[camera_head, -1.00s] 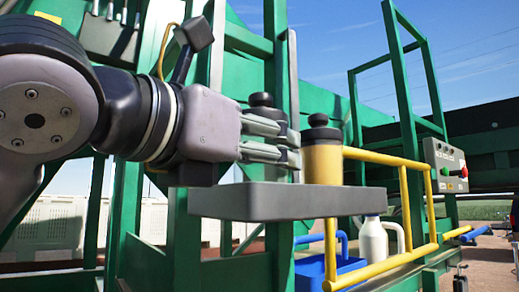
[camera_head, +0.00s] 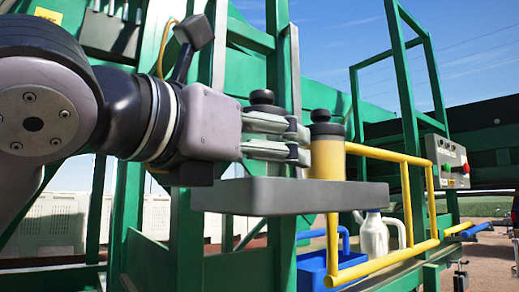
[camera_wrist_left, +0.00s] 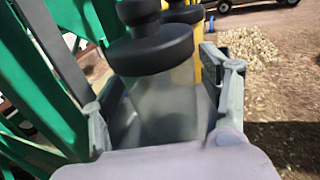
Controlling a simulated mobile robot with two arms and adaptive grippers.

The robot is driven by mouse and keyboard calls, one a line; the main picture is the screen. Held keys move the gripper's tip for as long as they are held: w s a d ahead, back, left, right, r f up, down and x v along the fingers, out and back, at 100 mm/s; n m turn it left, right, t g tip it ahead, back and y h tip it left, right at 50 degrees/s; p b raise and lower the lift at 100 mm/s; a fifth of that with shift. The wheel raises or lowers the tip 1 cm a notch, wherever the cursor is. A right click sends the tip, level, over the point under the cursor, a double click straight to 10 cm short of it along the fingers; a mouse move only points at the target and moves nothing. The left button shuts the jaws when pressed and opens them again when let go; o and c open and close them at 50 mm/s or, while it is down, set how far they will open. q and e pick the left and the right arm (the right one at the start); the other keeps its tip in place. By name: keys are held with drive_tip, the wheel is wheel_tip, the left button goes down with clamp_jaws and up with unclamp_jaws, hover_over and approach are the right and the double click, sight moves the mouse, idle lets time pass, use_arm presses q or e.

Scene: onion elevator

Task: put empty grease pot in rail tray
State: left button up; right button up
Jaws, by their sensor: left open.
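The empty grease pot is a clear, greyish pot (camera_wrist_left: 165,100) with a black knobbed lid, seen in the left wrist view between my spread fingers. In the head view only its black lid (camera_head: 262,98) shows above my left gripper (camera_head: 305,140); its body and base are hidden. My left gripper is open, with one finger on each side of the pot; I cannot tell whether they touch it. The grey rail tray (camera_head: 290,197) lies just below the gripper. A yellow pot with a black lid (camera_head: 327,158) stands upright at the tray, just beyond my fingertips.
A yellow rail (camera_head: 408,200) runs right of the tray. Below are a blue crate (camera_head: 312,268) and a white bottle (camera_head: 374,238). A green post (camera_head: 280,90) rises close behind the gripper. A control box (camera_head: 447,162) is at the right.

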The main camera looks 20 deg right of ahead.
use_arm(q)
drive_tip(key=b+v, duration=0.1)
drive_tip(key=v, duration=0.1)
drive_tip(key=b+v, duration=0.2)
drive_tip(key=shift+s+a+f, duration=0.2)
drive_tip(key=shift+s+a, duration=0.05)
drive_tip(key=b+v, duration=0.2)
drive_tip(key=v, duration=0.5)
drive_tip(key=shift+a+r+b, duration=0.15)
drive_tip(key=shift+r+b, duration=0.15)
drive_tip(key=shift+b, duration=0.05)
drive_tip(key=shift+s, duration=0.1)
